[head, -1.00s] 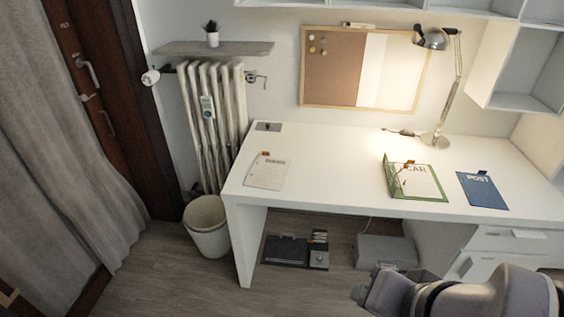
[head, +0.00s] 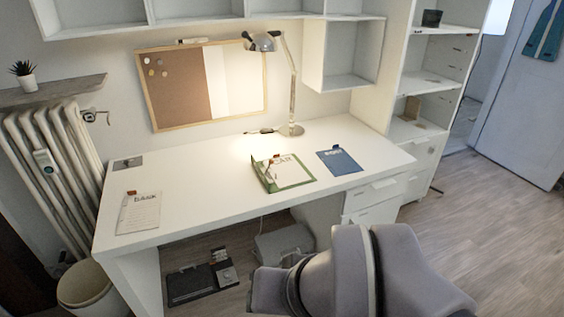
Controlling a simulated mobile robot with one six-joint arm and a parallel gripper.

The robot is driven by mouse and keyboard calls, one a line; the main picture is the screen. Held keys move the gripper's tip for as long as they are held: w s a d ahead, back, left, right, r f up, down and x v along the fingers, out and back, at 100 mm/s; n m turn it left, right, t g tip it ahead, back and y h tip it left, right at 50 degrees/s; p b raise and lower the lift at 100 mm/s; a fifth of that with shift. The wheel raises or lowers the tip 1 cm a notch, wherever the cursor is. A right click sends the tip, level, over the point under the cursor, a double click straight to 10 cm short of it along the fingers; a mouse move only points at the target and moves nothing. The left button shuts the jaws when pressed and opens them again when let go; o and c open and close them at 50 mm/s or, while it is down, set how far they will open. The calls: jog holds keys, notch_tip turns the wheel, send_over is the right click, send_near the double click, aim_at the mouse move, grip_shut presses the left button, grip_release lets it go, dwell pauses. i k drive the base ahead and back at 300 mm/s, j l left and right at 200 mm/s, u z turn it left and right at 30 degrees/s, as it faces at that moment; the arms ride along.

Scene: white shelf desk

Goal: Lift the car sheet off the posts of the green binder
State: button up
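The green binder (head: 268,184) lies open on the white desk, right of the middle of the desk top. The car sheet (head: 288,170) lies in it, white with the word "CAR" at its top. A small orange-brown tab shows at the binder's top edge. The posts are too small to make out. My arm shows at the bottom of the head view, in front of the desk and below the binder. My gripper itself is not in view.
A blue "POST" folder (head: 339,161) lies right of the binder. A white sheet (head: 138,212) with an orange clip lies at the desk's left end. A lamp (head: 292,90) stands behind the binder. The desk top (head: 210,180) between is clear.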

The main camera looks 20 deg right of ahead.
aim_at(289, 172)
jog(key=i+z, duration=0.8)
jog(key=i, duration=0.15)
jog(key=i+j+z, duration=0.25)
jog(key=i+z, duration=0.2)
jog(key=i+j+z, duration=0.4)
jog(key=i, duration=0.05)
